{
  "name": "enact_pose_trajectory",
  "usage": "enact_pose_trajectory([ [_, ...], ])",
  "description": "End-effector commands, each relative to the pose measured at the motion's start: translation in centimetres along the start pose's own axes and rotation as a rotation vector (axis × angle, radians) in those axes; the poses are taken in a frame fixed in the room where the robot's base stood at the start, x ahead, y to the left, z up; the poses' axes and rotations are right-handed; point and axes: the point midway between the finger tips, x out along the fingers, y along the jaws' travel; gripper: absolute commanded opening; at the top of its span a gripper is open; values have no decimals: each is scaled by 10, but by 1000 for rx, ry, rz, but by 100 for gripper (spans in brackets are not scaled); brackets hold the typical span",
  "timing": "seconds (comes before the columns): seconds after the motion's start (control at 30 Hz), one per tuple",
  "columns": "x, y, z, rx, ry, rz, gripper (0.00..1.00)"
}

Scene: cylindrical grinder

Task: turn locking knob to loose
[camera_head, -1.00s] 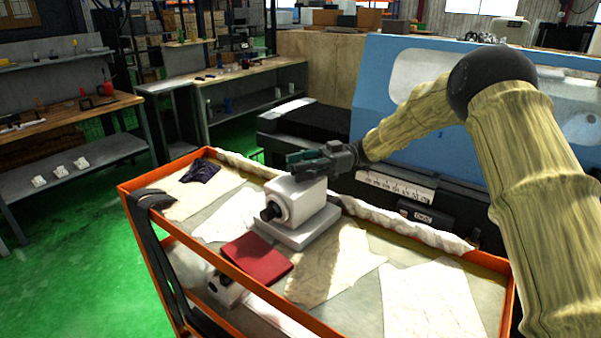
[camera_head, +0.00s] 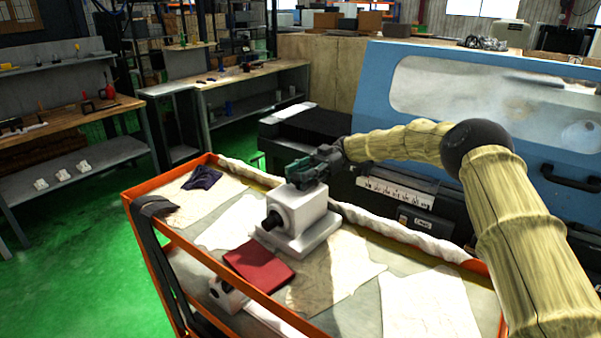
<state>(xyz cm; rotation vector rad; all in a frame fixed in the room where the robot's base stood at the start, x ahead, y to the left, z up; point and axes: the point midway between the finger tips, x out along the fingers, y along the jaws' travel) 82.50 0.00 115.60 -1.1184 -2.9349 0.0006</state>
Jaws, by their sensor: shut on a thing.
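A white block-shaped machine unit (camera_head: 298,212) stands on a flat white base on the cart. A black round part (camera_head: 272,221) sticks out of its front left face. My gripper (camera_head: 303,172) is at the top of the unit, reaching in from the back right. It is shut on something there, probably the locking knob. The knob itself is hidden by the fingers, so its turn position cannot be seen.
The orange-framed cart (camera_head: 240,283) holds pale cloths, a red book-like item (camera_head: 259,264) and a dark cloth (camera_head: 203,177). The blue grinder (camera_head: 380,85) stands behind my arm. Workbenches (camera_head: 225,85) are at the left. Green floor is open at the left.

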Motion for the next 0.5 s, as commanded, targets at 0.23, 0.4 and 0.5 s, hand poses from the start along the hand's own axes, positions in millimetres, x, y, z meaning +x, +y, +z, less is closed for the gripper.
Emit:
enact_pose_trajectory([
  [0.23, -1, -1, -2, -1, 3, -52, 15],
  [0.4, -1, -1, -1, 0, 2, -71, 15],
  [0.5, -1, -1, -1, 0, 1, -78, 15],
])
